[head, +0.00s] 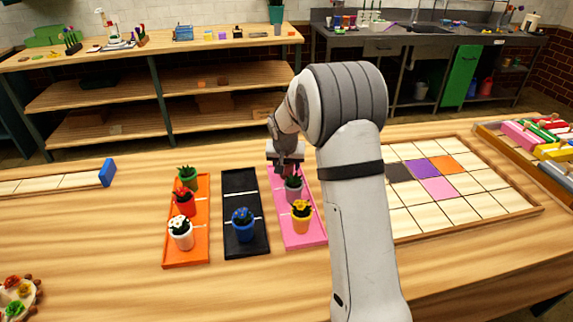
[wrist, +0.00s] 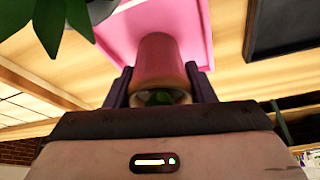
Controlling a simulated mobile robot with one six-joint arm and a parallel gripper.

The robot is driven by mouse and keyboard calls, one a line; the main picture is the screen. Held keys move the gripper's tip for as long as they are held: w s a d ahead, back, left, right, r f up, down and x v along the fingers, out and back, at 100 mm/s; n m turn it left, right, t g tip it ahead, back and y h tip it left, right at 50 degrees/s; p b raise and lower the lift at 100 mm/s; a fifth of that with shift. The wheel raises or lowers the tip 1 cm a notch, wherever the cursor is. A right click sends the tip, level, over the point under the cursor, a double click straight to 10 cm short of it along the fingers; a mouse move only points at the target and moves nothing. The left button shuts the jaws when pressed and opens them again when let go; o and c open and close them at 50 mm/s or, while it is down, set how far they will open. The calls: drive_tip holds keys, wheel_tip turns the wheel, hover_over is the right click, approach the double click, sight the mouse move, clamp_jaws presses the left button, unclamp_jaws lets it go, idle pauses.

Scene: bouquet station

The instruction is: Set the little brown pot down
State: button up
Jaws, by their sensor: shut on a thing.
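The little brown pot (wrist: 162,62) is between the two fingers of my gripper (wrist: 160,88) in the wrist view, with some green showing at its rim near the palm. Its base is toward the pink tray (wrist: 125,20); I cannot tell whether it touches. The brown pot cannot be made out there. A yellow pot (head: 302,223) with yellow flowers stands nearer on the same tray.
An orange tray (head: 186,257) holds three pots in a row. A black tray (head: 240,185) holds one blue pot (head: 243,230) and is otherwise empty. A wooden grid board (head: 455,208) with coloured squares lies right of my arm. Green leaves (wrist: 60,20) show close to my gripper.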

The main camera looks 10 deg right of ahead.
drive_tip(key=shift+f, duration=0.2)
drive_tip(key=o, duration=1.2)
drive_tip(key=shift+r, duration=0.55)
drive_tip(key=v, duration=1.1)
drive_tip(key=s+d+n+g+y, duration=0.1)
drive_tip(key=s+n, duration=0.2)
drive_tip(key=s, duration=3.1)
drive_tip(key=shift+s+r+g, duration=0.25)
drive_tip(key=shift+r+g, duration=0.1)
drive_tip(key=shift+g, duration=0.05)
